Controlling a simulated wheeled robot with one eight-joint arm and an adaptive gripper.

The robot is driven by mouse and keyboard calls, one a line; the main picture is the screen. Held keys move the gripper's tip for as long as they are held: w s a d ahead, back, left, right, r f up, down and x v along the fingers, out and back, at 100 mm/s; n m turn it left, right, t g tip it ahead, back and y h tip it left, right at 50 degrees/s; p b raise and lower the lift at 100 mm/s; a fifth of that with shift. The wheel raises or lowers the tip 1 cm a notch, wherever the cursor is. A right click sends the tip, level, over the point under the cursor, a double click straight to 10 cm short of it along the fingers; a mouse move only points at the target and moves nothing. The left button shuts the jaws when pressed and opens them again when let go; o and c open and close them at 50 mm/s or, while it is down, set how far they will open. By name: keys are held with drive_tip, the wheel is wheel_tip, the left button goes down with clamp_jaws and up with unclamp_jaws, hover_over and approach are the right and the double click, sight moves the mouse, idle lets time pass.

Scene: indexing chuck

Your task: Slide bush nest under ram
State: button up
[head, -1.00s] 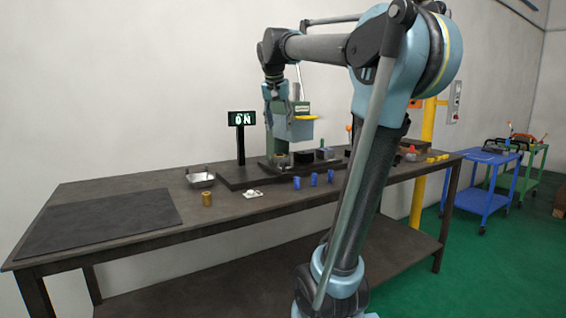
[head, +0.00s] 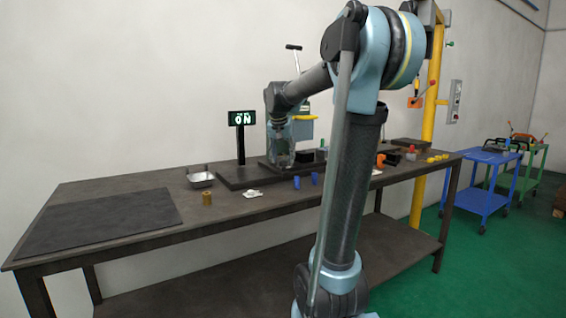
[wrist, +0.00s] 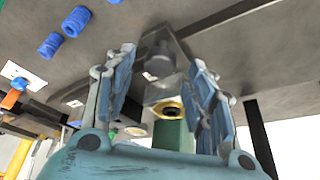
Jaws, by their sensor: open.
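My gripper (head: 282,158) is low in front of the press (head: 302,128) in the head view, and its arm hides part of the press. In the wrist view my gripper (wrist: 162,60) is open, with its blue-grey fingers on either side of a grey block with a round dark piece on it (wrist: 158,63), which looks like the bush nest. I cannot tell whether the fingers touch it. A gold ring with a dark centre (wrist: 168,108) shows beside the green press body (wrist: 173,136). The ram is not clearly visible.
Blue bushes (head: 314,179) stand along the bench front, also in the wrist view (wrist: 75,21). A lit display on a post (head: 241,120) stands left of the press.

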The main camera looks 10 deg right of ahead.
drive_tip(key=shift+x, duration=1.05)
clamp_jaws()
